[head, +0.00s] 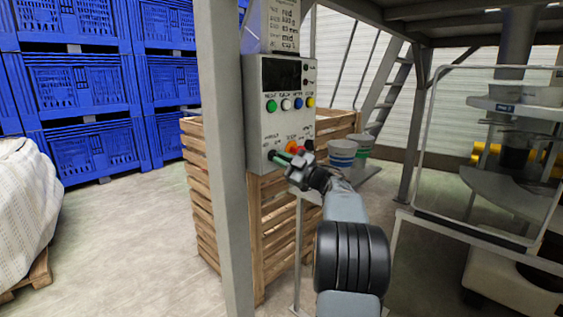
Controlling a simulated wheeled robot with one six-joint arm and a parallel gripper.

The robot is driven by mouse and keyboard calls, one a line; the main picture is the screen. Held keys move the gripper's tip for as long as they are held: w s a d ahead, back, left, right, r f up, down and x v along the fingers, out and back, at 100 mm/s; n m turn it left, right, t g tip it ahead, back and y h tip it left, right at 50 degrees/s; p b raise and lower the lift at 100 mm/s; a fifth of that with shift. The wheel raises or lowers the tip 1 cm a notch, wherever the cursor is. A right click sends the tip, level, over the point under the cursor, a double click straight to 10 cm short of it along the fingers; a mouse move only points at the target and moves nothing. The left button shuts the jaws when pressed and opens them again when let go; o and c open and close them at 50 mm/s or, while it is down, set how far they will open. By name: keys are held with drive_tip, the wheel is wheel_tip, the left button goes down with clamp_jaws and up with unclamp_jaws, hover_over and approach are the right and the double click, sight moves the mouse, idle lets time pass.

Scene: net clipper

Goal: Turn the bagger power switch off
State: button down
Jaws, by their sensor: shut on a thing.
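The grey control panel (256,135) is fixed beside a post in the middle of the head view. It has a dark screen (281,73), a row of green, white, blue and yellow buttons, and an orange-red control (292,146) lower down. My gripper (279,159) reaches up from the lower right to the panel's lower left. Its jaws are shut on a small dark knob (271,155) there. The fingers hide most of this knob, so its setting and label cannot be read. I cannot tell for sure that it is the bagger power switch.
A grey post (227,200) stands just left of the panel. Wooden crates (270,240) are below and behind it. Blue crates (95,150) are stacked at left.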

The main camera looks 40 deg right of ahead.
drive_tip(key=shift+r+n+g+y, duration=0.2)
drive_tip(key=shift+n+g+y, duration=0.1)
drive_tip(key=shift+n, duration=0.4)
drive_tip(key=c, duration=1.3)
unclamp_jaws()
drive_tip(key=shift+f, duration=0.1)
drive_tip(key=shift+o, duration=0.6)
drive_tip(key=shift+w+a, duration=0.1)
drive_tip(key=shift+w, duration=0.05)
drive_tip(key=shift+f, duration=0.1)
drive_tip(key=v, duration=1.4)
